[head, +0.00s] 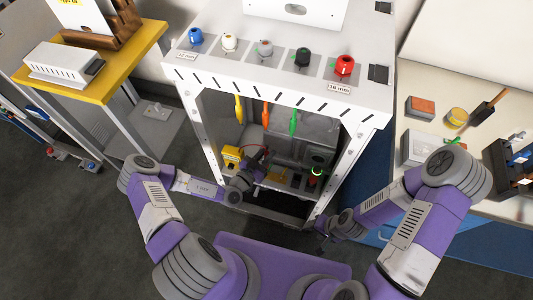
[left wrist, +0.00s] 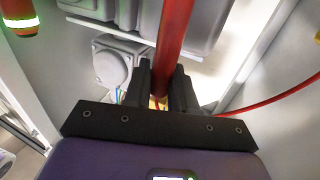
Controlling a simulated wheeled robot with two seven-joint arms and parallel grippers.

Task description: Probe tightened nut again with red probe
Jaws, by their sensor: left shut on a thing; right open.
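My left gripper (head: 256,173) reaches inside the open grey cabinet frame. In the left wrist view, its dark fingers (left wrist: 164,92) are shut on the red probe (left wrist: 174,35), a red rod running up and away between them. The probe's tip is hidden by the fingers. I cannot make out the tightened nut in either view. A round grey fitting (left wrist: 112,62) with thin coloured wires below it lies just left of the fingers. My right gripper (head: 323,243) is open, low at the cabinet's front right, apart from the probe and small in view.
A yellow device (head: 230,156) and a red cable (left wrist: 285,92) are inside the cabinet. A lit green ring (head: 316,172) shows at its right. Yellow, orange and green tools (head: 265,115) hang under the top. Several coloured knobs (head: 264,48) line the top. A workbench (head: 408,98) stands right.

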